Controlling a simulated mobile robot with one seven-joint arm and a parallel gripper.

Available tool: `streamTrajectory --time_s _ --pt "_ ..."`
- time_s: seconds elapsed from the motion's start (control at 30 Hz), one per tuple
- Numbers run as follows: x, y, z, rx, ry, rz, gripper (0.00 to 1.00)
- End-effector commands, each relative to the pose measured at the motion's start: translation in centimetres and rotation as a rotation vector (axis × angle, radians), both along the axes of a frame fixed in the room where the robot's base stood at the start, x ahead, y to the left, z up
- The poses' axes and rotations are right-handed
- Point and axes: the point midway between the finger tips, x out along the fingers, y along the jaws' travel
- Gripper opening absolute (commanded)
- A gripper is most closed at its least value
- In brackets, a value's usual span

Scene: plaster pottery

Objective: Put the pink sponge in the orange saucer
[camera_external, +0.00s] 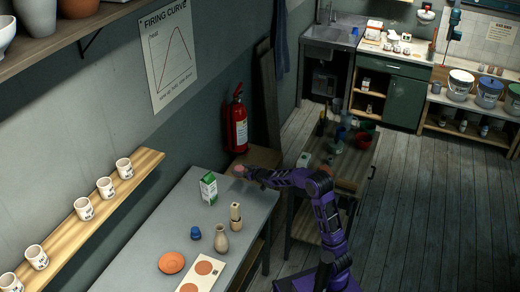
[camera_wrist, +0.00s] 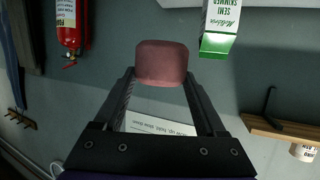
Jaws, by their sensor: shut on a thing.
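The pink sponge (camera_wrist: 161,63) is between the fingertips of my gripper (camera_wrist: 160,80) in the wrist view, and the gripper is shut on it. In the external view my gripper (camera_external: 246,172) is above the far end of the grey table, with the sponge (camera_external: 239,170) showing small at its tip. The orange saucer (camera_external: 171,262) lies near the front of the grey table, well apart from the gripper, and looks empty. The saucer does not show in the wrist view.
A green-and-white milk carton (camera_external: 208,188) stands on the grey table (camera_external: 172,225) near my gripper. A blue object (camera_external: 194,233), a beige vase (camera_external: 221,238) and a wooden-looking item (camera_external: 235,217) stand nearer the saucer. A white panel with two orange discs (camera_external: 202,276) lies beside it.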

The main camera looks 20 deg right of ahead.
Motion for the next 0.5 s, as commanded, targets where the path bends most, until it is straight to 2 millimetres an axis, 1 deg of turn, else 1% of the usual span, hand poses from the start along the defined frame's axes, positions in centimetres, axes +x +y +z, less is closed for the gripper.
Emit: streamTrajectory --time_s 0.03,0.2,0.27,0.37,0.4,0.47,0.5 --pt "0.0 -0.1 1.4 0.001 -0.005 -0.002 0.21" --pt "0.0 -0.2 4.6 0.000 -0.003 -0.003 0.21" --pt "-0.3 1.3 4.1 -0.002 0.001 0.024 0.21" --pt "-0.8 3.3 4.2 0.000 0.000 0.059 0.21" --pt "-1.1 4.2 4.2 -0.002 -0.001 0.077 0.21" --pt "-1.4 5.5 4.2 0.000 -0.001 0.101 0.21" --pt "-1.8 6.6 4.2 -0.001 -0.003 0.121 0.21"
